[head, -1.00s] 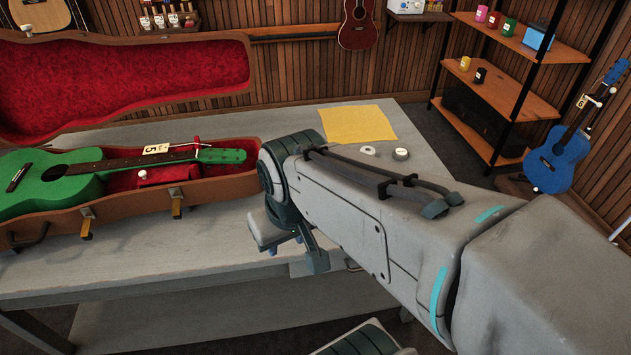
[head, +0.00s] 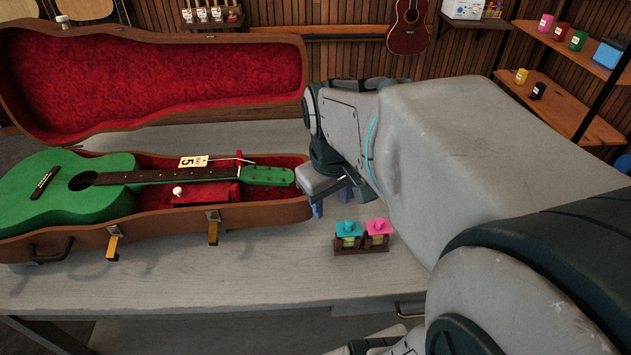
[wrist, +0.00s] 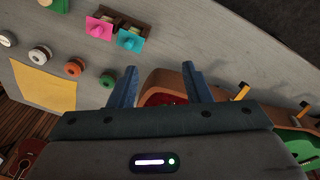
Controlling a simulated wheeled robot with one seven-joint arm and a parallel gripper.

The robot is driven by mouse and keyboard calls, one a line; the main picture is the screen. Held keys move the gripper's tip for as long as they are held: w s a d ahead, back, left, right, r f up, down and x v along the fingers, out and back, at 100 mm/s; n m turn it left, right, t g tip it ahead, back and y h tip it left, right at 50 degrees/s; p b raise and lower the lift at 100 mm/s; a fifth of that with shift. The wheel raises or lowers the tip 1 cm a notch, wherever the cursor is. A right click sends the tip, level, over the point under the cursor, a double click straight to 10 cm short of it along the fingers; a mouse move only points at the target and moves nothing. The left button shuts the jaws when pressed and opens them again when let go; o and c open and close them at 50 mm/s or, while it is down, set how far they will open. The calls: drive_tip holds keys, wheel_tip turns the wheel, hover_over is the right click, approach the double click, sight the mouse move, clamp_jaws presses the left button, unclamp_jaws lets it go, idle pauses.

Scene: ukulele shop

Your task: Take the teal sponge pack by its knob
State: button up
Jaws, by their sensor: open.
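The teal sponge pack (head: 348,229) stands in a small dark wooden holder (head: 347,250) on the grey bench, its teal knob on top. A pink-topped pack (head: 378,228) stands beside it on the right.
An open guitar case (head: 260,217) with a green ukulele (head: 65,195) and a tag lies left of my gripper. In the wrist view a yellow cloth (wrist: 45,82) and several round tins (wrist: 40,56) lie on the bench. The bench front left of the holder is clear.

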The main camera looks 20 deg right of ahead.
sight(349, 222)
drive_tip(key=w+d+f+n+g+b, duration=0.2)
drive_tip(key=w+d+f+n, duration=0.15)
drive_tip(key=w+d, duration=0.4)
drive_tip(key=shift+y, duration=0.4)
drive_tip(key=f, duration=1.3)
drive_tip(key=shift+s+d+f, duration=0.3)
drive_tip(key=shift+d+f, duration=0.1)
clamp_jaws()
